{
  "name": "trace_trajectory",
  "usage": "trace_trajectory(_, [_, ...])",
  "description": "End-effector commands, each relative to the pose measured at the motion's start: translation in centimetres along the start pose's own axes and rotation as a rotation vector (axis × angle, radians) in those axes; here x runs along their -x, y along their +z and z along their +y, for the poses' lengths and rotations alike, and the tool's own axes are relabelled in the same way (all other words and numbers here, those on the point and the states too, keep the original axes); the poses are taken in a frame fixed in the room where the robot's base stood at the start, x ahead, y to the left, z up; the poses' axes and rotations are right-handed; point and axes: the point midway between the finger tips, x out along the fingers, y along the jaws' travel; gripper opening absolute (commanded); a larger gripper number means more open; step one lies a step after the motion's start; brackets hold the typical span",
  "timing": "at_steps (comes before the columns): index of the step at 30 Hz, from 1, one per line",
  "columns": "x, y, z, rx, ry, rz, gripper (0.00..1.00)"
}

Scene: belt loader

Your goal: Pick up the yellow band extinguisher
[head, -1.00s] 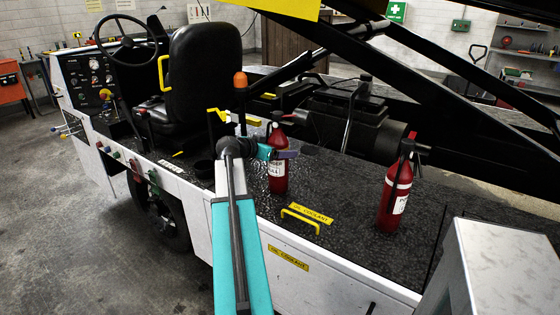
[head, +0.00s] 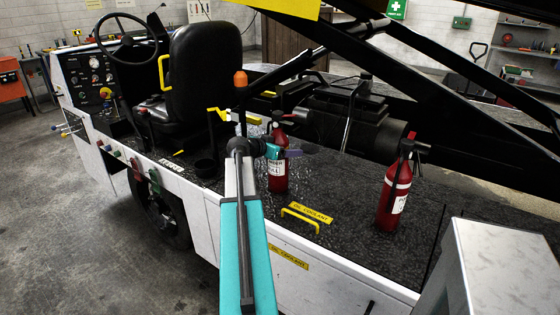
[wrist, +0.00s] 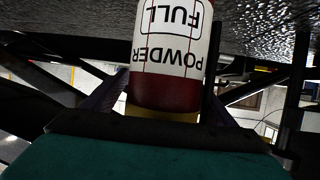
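A red fire extinguisher (head: 278,178) with a white label stands upright on the dark deck, left of a second one. The wrist view shows it upside down, with its "POWDER FULL" label (wrist: 172,45) and a yellow band (wrist: 160,115) near my gripper. My gripper (head: 290,153) is at its upper part in the head view. In the wrist view one finger of my gripper (wrist: 168,100) lies on each side of the body, with a narrow gap at the left, so it looks open around it. Firm contact cannot be seen.
A second red extinguisher (head: 392,205) with a white band stands to the right. A yellow handle (head: 300,218) is on the deck in front. The seat (head: 205,75) and an orange beacon (head: 240,80) are to the left. Black beams (head: 450,90) slope overhead.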

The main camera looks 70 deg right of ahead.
Motion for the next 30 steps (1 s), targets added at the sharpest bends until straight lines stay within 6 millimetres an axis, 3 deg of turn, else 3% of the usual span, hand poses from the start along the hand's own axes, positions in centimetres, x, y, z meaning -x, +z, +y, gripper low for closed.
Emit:
trace_trajectory(1, [0.0, 0.0, 0.0, 0.000, 0.000, 0.000, 0.70])
trace_trajectory(13, [0.0, -0.2, 0.1, 0.001, 0.001, 0.003, 0.04])
trace_trajectory(30, [0.3, -1.1, 0.0, 0.001, 0.000, 0.004, 0.04])
